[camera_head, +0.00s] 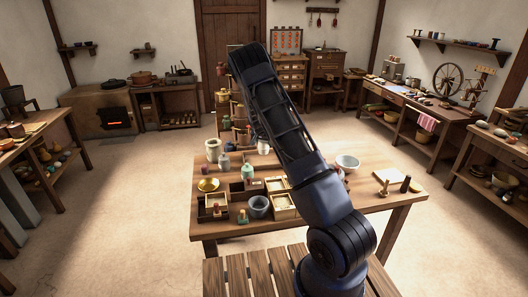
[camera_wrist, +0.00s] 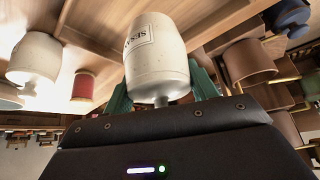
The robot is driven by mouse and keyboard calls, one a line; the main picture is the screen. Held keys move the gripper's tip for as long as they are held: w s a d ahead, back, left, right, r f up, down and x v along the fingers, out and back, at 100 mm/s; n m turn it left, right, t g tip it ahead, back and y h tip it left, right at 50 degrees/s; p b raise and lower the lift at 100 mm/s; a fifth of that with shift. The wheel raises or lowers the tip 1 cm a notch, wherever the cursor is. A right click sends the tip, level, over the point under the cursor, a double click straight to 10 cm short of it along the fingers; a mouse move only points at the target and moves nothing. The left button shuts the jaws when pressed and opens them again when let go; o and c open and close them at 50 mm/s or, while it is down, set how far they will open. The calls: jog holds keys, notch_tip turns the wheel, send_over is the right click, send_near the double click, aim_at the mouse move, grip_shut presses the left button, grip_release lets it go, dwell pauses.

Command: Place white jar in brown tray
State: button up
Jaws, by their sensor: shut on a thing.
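A white jar (camera_wrist: 156,55) with a dark-lettered label is between the green fingers of my gripper (camera_wrist: 163,95) in the wrist view. It appears upside down in that picture, and my gripper is shut on it. In the head view my arm hides the gripper, and a small white shape (camera_head: 263,146) beside the arm may be the held jar. Dark brown trays (camera_head: 202,213) lie on the table's left half, next to lighter wooden trays (camera_head: 293,212); I cannot tell which is the brown tray.
A red spool (camera_wrist: 83,85) is near the second jar in the wrist view. A gold dish (camera_head: 208,184), a grey mortar (camera_head: 258,206) and a green bottle (camera_head: 247,171) crowd the trays. A white bowl (camera_head: 347,162) and pale board (camera_head: 388,176) are right. The table's front right is clear.

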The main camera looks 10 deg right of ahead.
aim_at(264, 150)
jog(key=shift+f, duration=2.55)
jog(key=shift+f, duration=0.1)
jog(key=o, duration=1.2)
jog(key=shift+f, duration=0.1)
